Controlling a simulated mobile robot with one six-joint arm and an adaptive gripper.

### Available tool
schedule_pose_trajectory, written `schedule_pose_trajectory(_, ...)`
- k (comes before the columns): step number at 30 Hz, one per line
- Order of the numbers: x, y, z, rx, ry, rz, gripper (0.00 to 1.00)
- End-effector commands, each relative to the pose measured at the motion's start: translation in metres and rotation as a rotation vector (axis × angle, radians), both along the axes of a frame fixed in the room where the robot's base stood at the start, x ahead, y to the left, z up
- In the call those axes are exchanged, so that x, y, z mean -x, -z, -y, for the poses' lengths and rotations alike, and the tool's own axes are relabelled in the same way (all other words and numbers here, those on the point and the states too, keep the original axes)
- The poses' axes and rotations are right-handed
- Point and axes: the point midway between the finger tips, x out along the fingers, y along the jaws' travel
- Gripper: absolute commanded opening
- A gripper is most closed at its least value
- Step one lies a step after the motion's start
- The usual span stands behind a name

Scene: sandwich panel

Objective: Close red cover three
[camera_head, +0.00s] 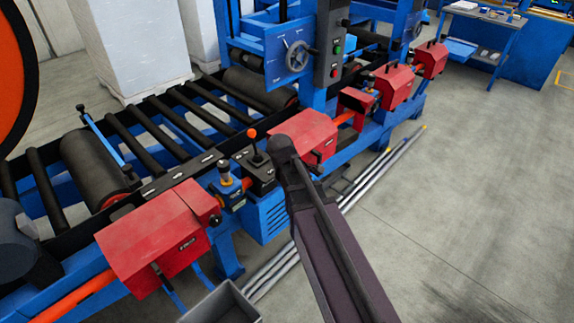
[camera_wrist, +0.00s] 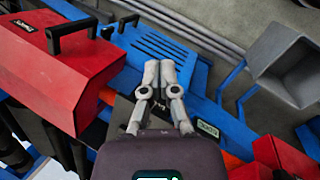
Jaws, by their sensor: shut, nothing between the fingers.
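Several red covers line the blue machine's front in the head view: a large near cover (camera_head: 150,243), a middle cover (camera_head: 305,138) partly behind my arm, and two farther covers (camera_head: 393,84) (camera_head: 431,58). Between them a smaller red housing (camera_head: 352,101) shows a dark gap and an orange shaft. I cannot read which cover is number three. In the wrist view a red cover (camera_wrist: 75,80) with a black handle is at left, and red parts (camera_wrist: 285,155) show at lower right. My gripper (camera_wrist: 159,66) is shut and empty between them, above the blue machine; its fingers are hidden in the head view.
A control box with an orange-knobbed lever (camera_head: 258,160) stands between the near and middle covers. A grey open bin (camera_head: 222,303) is in front of the near cover and also shows in the wrist view (camera_wrist: 287,65). Long metal bars (camera_head: 385,160) lie on the floor. The floor at right is clear.

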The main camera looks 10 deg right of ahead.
Motion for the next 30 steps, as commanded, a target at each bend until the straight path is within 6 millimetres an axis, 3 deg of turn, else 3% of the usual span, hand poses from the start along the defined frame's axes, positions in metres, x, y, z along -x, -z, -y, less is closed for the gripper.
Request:
schedule_pose_trajectory(1, -0.015, 0.003, -0.006, 0.043, -0.087, -0.012, 0.0)
schedule_pose_trajectory(6, -0.051, 0.002, -0.02, 0.207, -0.385, -0.071, 0.0)
schedule_pose_trajectory(15, -0.102, -0.004, -0.051, 0.483, -0.822, -0.21, 0.0)
schedule_pose_trajectory(21, -0.117, -0.008, -0.062, 0.582, -0.961, -0.271, 0.0)
schedule_pose_trajectory(30, -0.119, -0.01, -0.064, 0.603, -0.99, -0.285, 0.0)
